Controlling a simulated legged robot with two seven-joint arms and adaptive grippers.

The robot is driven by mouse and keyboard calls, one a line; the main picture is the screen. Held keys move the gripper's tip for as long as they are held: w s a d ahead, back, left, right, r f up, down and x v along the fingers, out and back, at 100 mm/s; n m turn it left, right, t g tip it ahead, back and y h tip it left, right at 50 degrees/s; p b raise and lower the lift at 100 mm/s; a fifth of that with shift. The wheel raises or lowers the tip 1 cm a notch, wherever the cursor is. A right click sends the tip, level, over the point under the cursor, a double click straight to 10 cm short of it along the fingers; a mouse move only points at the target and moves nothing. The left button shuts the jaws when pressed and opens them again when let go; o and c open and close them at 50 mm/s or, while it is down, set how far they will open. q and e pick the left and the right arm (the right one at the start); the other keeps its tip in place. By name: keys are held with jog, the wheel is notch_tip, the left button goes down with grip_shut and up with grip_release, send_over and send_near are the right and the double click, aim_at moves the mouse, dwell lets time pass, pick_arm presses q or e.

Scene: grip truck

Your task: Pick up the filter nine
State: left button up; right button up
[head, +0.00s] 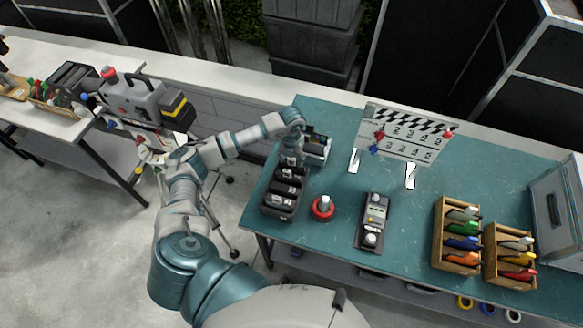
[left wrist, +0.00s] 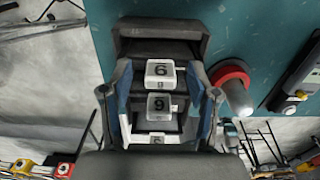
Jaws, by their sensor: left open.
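A black filter holder (head: 268,209) with several slots stands near the left edge of the teal table. My left gripper (head: 291,160) is over its back part, pointing down. In the left wrist view the holder (left wrist: 158,28) lies below my open left gripper (left wrist: 162,88). A dark filter with a label reading 9 (left wrist: 160,105) shows between the two fingers. A pale filter reading 6 (left wrist: 160,71) is just beyond it, and another pale label is partly hidden nearer the palm. I cannot tell whether the fingers touch a filter. My right gripper is not in view.
A red-based knob (head: 323,207) and a dark handheld device (head: 373,222) stand right of the holder. A clapperboard (head: 408,134) stands behind. Wooden marker racks (head: 457,236) and a grey case (head: 563,207) are at the right. A camera on a tripod (head: 140,101) is left.

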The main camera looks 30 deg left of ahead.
pick_arm(q)
jog(key=shift+f, duration=0.4)
grip_shut()
